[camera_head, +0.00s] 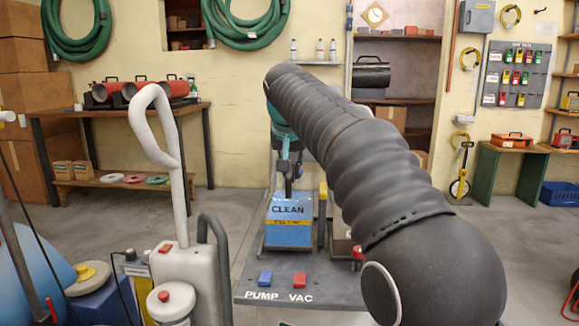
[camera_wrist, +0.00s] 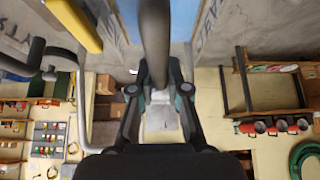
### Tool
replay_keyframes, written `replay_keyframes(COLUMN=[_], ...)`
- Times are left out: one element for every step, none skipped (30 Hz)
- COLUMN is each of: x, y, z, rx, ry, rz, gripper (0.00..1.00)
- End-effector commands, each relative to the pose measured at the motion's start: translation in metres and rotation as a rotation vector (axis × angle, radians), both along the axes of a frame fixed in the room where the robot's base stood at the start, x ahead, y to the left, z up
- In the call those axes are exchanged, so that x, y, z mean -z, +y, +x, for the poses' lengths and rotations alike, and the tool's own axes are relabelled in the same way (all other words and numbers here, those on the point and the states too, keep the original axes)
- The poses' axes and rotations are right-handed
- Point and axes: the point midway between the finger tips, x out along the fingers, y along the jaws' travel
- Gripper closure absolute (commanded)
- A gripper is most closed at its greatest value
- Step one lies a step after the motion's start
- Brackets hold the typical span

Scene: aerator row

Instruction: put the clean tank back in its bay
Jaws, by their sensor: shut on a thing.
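The clean tank (camera_head: 289,233) is a blue box with a "CLEAN" label, upright at the back of the grey machine deck in the head view. My gripper (camera_head: 288,180) is above it, shut on its handle. The wrist view shows my gripper's fingers (camera_wrist: 159,95) on either side of a dark bar. The tank's base is close to the deck within a dark frame; I cannot tell whether it rests there or hangs slightly above. My arm hides part of the area to its right.
The deck (camera_head: 260,290), marked "PUMP" and "VAC", carries a blue switch (camera_head: 265,278) and a red switch (camera_head: 299,280). A yellow-topped post (camera_head: 322,200) stands just right of the tank. A white curved handle (camera_head: 160,150) rises at left. A workbench (camera_head: 70,113) stands behind.

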Motion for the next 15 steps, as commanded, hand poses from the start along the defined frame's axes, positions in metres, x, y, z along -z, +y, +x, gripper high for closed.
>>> replay_keyframes(x=[-0.0043, -0.0044, -0.0043, -0.0043, -0.0043, -0.0044, -0.0043, -0.0043, -0.0042, -0.0043, -0.0043, -0.0043, -0.0043, -0.0043, -0.0043], y=[-0.0002, -0.0002, -0.0002, -0.0001, -0.0002, -0.0002, -0.0002, -0.0002, -0.0003, -0.0002, -0.0002, -0.0002, -0.0002, -0.0003, -0.0002], z=[-0.0009, -0.0011, -0.0017, -0.002, -0.0025, -0.003, -0.0035, -0.0039, -0.0045, -0.0049, -0.0053, -0.0059, -0.0062, -0.0066, -0.0069], rx=[0.0, 0.0, 0.0, 0.0, 0.0, 0.0, 0.0, 0.0, 0.0, 0.0, 0.0, 0.0, -0.001, -0.001, -0.001], ry=[-0.008, -0.008, -0.008, -0.008, -0.008, -0.008, -0.008, -0.008, -0.008, -0.008, -0.008, -0.008, -0.008, -0.008, -0.008], rz=[0.002, 0.002, 0.002, 0.002, 0.002, 0.002, 0.002, 0.002, 0.002, 0.002, 0.002, 0.002, 0.003, 0.003, 0.003], gripper=[1.0, 1.0, 1.0, 1.0, 1.0, 1.0, 1.0, 1.0, 1.0, 1.0, 1.0, 1.0, 1.0, 1.0, 1.0])
